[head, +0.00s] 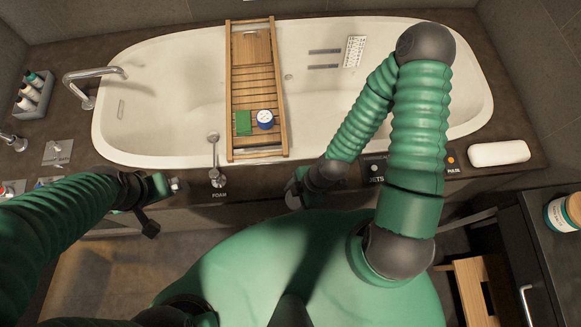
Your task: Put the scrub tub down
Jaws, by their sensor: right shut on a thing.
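My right gripper (298,194) is low in front of the bathtub's front ledge, left of the jets control. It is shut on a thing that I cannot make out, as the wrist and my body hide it. I cannot tell whether this is the scrub tub. A small blue tub with a white lid (265,119) stands on the wooden bath tray (235,70), apart from both grippers. A jar with a white and teal label (563,212) stands on the dark cabinet at the right. My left gripper (160,203) is near the ledge at the left; its fingers look apart.
A bottle caddy (35,95) stands at far left. A wooden stool (470,290) is low right.

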